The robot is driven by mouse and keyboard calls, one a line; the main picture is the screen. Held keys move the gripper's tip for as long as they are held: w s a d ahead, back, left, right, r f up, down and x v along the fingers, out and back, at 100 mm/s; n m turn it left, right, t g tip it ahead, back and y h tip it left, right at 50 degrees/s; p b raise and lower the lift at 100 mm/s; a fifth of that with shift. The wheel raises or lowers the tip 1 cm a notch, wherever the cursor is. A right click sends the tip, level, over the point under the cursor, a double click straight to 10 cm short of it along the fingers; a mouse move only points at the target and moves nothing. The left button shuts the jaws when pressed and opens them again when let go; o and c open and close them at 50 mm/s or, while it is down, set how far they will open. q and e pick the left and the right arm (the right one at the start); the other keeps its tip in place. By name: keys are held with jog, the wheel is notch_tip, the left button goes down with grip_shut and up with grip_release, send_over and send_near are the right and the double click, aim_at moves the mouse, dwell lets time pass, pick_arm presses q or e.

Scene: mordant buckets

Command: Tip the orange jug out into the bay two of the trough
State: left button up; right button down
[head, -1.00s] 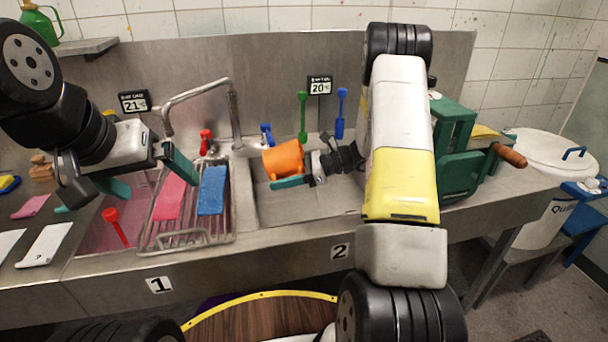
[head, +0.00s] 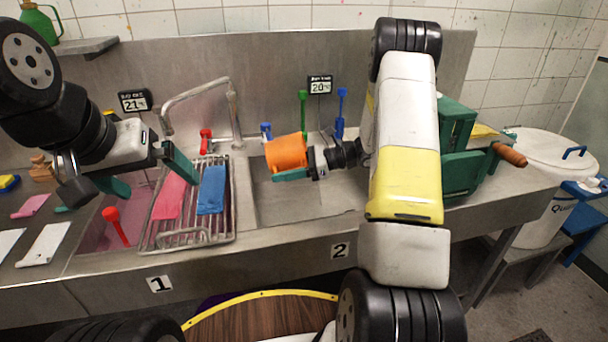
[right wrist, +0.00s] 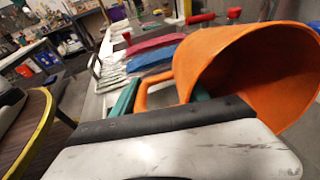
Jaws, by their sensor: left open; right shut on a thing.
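The orange jug (head: 286,152) is over bay two (head: 290,205) of the trough, the right-hand basin above the label 2. My right gripper (head: 298,174) is shut on the jug. In the right wrist view the jug (right wrist: 255,70) lies well over on its side, with its handle (right wrist: 158,92) at the green fingers. Its mouth shows there and the inside that I can see looks empty. No stream is visible. My left gripper (head: 148,178) is open and empty over bay one (head: 95,225), at the left of the rack.
A wire rack (head: 190,235) with a pink cloth (head: 168,196) and a blue cloth (head: 211,190) spans bay one's right part. A bent tap (head: 200,88) rises behind it. A green wringer (head: 455,150) stands right of bay two, near my right arm.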

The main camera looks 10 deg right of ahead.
aim_at(286, 160)
jog(key=shift+d+r, duration=0.1)
jog(key=shift+r, duration=0.15)
jog(key=shift+d+r, duration=0.15)
jog(key=shift+r, duration=0.45)
jog(key=shift+d+r+y, duration=0.1)
jog(key=shift+r+y, duration=0.2)
jog(key=shift+r, duration=0.1)
jog(key=shift+d+r, duration=0.1)
jog(key=shift+r, duration=0.15)
jog(key=shift+f, duration=0.25)
jog(key=shift+s+d+f+y+p, duration=0.1)
jog(key=shift+d+f+y+p, duration=0.15)
jog(key=shift+f+y, duration=0.35)
jog(key=shift+d+f+y+p, duration=0.1)
jog(key=shift+f+y+p, duration=0.15)
jog(key=shift+f, duration=0.65)
